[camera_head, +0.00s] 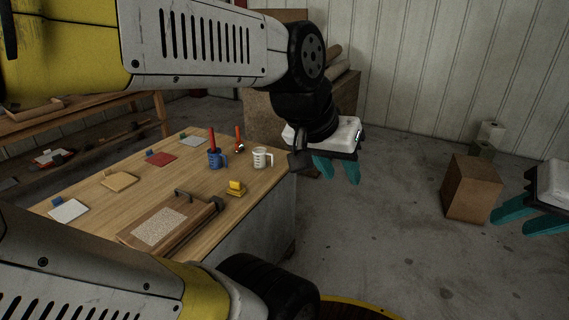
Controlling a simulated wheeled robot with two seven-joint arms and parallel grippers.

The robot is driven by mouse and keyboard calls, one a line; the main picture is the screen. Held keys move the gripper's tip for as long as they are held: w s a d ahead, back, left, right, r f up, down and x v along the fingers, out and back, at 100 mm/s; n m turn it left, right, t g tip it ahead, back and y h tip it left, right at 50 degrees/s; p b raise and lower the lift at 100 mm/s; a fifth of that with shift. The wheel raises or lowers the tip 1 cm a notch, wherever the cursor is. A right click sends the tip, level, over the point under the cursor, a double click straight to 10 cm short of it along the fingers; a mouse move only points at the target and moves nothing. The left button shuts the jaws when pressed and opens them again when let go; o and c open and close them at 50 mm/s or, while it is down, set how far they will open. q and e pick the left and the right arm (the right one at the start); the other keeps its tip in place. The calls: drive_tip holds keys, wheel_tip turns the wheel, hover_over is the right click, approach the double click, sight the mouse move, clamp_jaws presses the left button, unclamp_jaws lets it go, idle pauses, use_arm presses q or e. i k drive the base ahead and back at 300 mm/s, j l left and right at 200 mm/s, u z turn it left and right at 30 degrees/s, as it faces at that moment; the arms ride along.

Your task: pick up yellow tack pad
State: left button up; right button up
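A small yellow block on a yellow base (235,188), which looks like the yellow tack pad, sits near the right edge of the wooden table (150,195), beside a dark-edged board. My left gripper (340,182) hangs past the table's right end, to the right of the yellow pad and apart from it. Its teal fingers are spread, with nothing between them. My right gripper (496,223) is at the far right over the floor, partly cut off by the picture edge. Its teal fingers are apart and empty.
A board with a speckled patch (158,228) lies left of the yellow pad. A blue cup (216,159) and a white cup (262,158) stand behind it. Several flat pads, including a red one (161,158), lie along the far side. A cardboard box (472,189) stands on the floor.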

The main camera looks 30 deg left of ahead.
sight(236, 190)
drive_tip(key=i+u, duration=0.15)
drive_tip(key=i, duration=0.4)
drive_tip(key=i+l+u, duration=0.1)
drive_tip(key=i, duration=0.4)
drive_tip(key=i+l+u, duration=0.15)
drive_tip(key=i, duration=0.4)
drive_tip(key=i+u, duration=0.25)
drive_tip(key=u, duration=0.25)
drive_tip(key=i+l+u, duration=0.25)
drive_tip(key=u, duration=0.25)
drive_tip(key=i+l+u, duration=0.2)
drive_tip(key=u, duration=0.3)
drive_tip(key=i+l+u, duration=0.15)
drive_tip(key=l+u, duration=0.2)
drive_tip(key=u, duration=0.15)
drive_tip(key=i+l+u, duration=0.15)
drive_tip(key=u, duration=0.25)
drive_tip(key=i+l+u, duration=0.15)
drive_tip(key=l+u, duration=0.3)
drive_tip(key=i+l+u, duration=0.1)
drive_tip(key=u, duration=0.3)
drive_tip(key=l, duration=0.05)
